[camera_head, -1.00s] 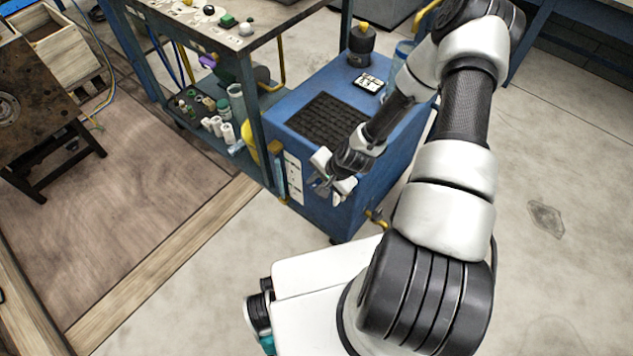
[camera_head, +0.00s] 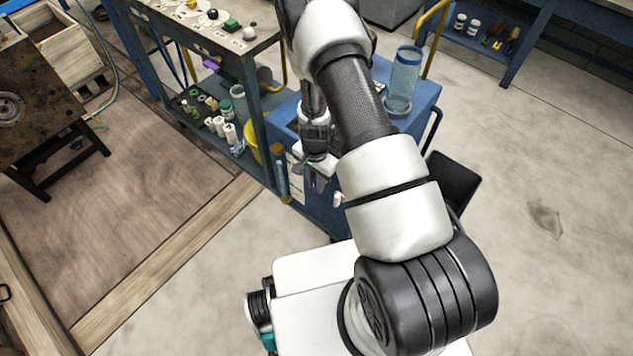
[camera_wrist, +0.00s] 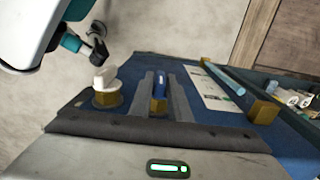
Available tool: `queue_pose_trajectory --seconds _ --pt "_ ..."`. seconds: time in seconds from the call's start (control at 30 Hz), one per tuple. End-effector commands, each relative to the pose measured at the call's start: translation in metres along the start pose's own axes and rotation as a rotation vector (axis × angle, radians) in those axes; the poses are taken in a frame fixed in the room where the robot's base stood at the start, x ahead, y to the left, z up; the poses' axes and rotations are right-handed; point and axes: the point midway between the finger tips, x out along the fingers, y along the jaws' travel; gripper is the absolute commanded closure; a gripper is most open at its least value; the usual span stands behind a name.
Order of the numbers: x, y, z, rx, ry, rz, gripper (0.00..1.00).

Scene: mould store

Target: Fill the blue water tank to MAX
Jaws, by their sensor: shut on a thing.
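The blue tank cabinet (camera_head: 420,105) stands in the middle of the head view, partly hidden behind my arm. In the wrist view its blue front (camera_wrist: 225,130) carries a blue tap handle (camera_wrist: 160,87) on a brass fitting and a white tap handle (camera_wrist: 103,79) on another. My gripper (camera_wrist: 162,92) has its two grey fingers closed on the blue handle. It also shows low at the tank's front in the head view (camera_head: 318,184). A light-blue tube with brass ends (camera_wrist: 224,79) runs beside a white label (camera_wrist: 210,90). No MAX mark or water level is readable.
A clear blue cylinder (camera_head: 403,80) stands on the tank top. A workbench with a lower shelf (camera_head: 215,130) of bottles and rolls adjoins on the left, with a yellow bucket (camera_head: 252,142) between. A dark panel (camera_head: 455,180) is at right. Floor in front is clear.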

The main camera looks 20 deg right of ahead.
Motion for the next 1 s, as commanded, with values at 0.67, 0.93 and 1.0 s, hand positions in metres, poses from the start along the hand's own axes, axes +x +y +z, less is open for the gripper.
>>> queue_pose_trajectory --seconds 0.67,0.93,1.0 --pt "-0.002 0.0 0.0 0.0 -0.001 0.001 0.71" --pt "-0.045 -0.001 -0.001 -0.001 0.002 -0.002 0.71" --pt "-0.063 -0.001 -0.001 -0.001 0.002 -0.002 0.71"
